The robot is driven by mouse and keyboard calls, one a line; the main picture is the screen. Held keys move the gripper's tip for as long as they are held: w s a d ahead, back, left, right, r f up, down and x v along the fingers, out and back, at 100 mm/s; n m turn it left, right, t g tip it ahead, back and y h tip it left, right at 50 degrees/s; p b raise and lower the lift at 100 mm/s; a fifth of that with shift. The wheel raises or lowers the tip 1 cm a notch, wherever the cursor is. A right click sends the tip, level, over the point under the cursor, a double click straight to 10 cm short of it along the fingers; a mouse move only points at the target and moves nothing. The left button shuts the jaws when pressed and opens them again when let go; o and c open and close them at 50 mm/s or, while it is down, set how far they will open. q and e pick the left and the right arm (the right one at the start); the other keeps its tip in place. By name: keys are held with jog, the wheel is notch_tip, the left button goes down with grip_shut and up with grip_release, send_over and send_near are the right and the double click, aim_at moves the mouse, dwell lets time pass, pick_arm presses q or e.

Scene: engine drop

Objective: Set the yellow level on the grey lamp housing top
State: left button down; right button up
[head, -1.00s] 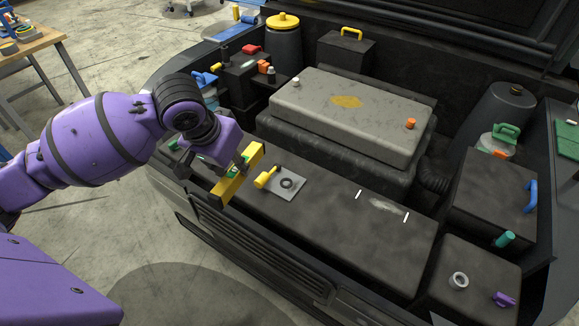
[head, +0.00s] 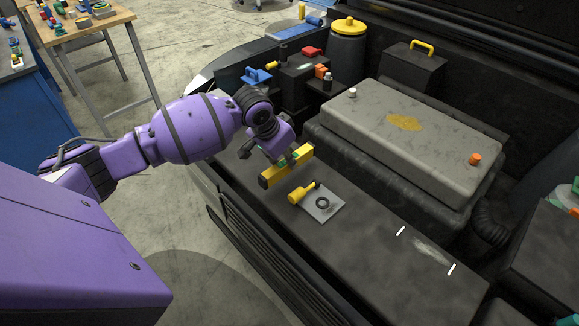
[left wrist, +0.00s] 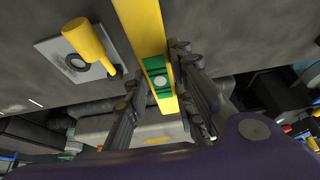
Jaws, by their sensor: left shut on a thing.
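The yellow level (head: 269,179) is a straight bar with a green vial part. My left gripper (head: 287,162) is shut on its middle and holds it over the left part of the long dark grey front panel (head: 345,255). In the left wrist view the level (left wrist: 143,28) runs between the two fingers (left wrist: 160,88), with the green vial part near them. Whether it touches anything below cannot be told. The front panel has two white marks and a pale smear towards its right. Which surface is the lamp housing top cannot be told for certain. My right gripper is not in view.
The large grey cover (head: 425,120), with an orange cap and a white cap, rises behind the panel. The panel is clear between the plate and the white marks.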

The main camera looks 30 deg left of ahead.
aim_at(288, 167)
pick_arm(q)
jog(key=shift+w+f, duration=0.7)
jog(key=shift+f, duration=1.45)
jog(key=shift+f, duration=0.2)
jog(key=c, duration=1.5)
grip_release()
